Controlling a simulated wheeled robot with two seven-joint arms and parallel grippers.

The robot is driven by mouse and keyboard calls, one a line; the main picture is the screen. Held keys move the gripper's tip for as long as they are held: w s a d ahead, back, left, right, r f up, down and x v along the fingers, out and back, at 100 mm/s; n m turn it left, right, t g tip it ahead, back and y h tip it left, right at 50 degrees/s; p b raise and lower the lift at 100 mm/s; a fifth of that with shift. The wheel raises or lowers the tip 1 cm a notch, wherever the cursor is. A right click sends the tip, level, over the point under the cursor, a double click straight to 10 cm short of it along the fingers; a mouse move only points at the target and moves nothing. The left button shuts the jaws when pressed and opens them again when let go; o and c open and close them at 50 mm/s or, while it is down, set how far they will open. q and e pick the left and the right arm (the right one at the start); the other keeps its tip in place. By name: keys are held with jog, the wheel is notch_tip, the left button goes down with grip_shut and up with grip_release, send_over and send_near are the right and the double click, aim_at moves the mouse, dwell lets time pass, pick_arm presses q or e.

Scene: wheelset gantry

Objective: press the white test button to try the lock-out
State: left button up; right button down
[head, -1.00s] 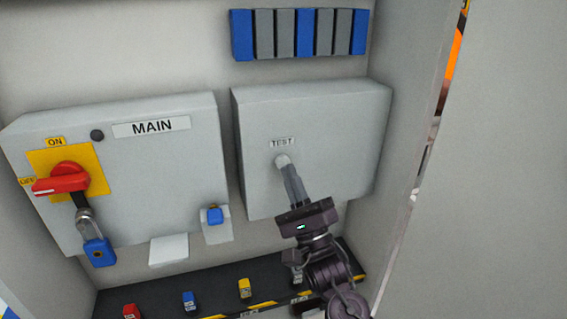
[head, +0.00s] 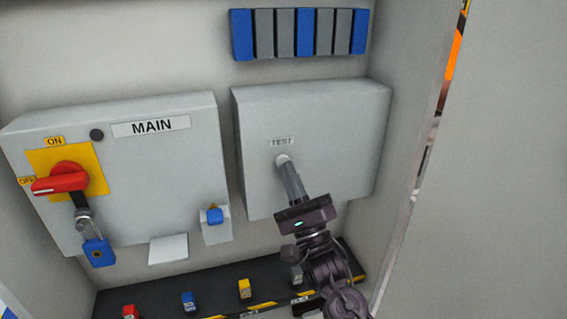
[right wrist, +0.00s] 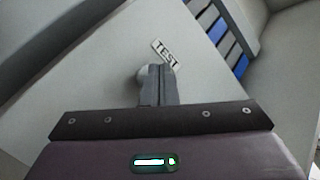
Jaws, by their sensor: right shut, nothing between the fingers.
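The white test button (head: 282,159) sits on the grey box under the TEST label (head: 282,142) in the head view. My right gripper (head: 287,167) is shut and empty, its fingertips at the button, seemingly touching it; how far the button is pressed cannot be told. In the right wrist view the closed fingers (right wrist: 154,72) cover most of the button (right wrist: 143,72), below the TEST label (right wrist: 165,54). The red switch handle (head: 62,180) on the MAIN box points toward OFF, with a blue padlock (head: 97,251) hanging below it. My left gripper is not in view.
A small holder with a blue item (head: 215,215) is between the boxes. Below is a dark shelf (head: 215,283) with red, blue and yellow padlocks. Blue and grey modules (head: 300,33) are above. The cabinet's right wall (head: 405,150) stands beside my right arm.

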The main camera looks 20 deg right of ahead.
jog(key=shift+w+h, duration=0.3)
jog(key=shift+w, duration=0.1)
dwell(0.3)
jog(key=shift+s, duration=0.85)
jog(key=shift+s+d+p, duration=0.1)
jog(key=shift+s+p, duration=0.4)
jog(key=shift+s, duration=2)
jog(key=shift+f, duration=0.1)
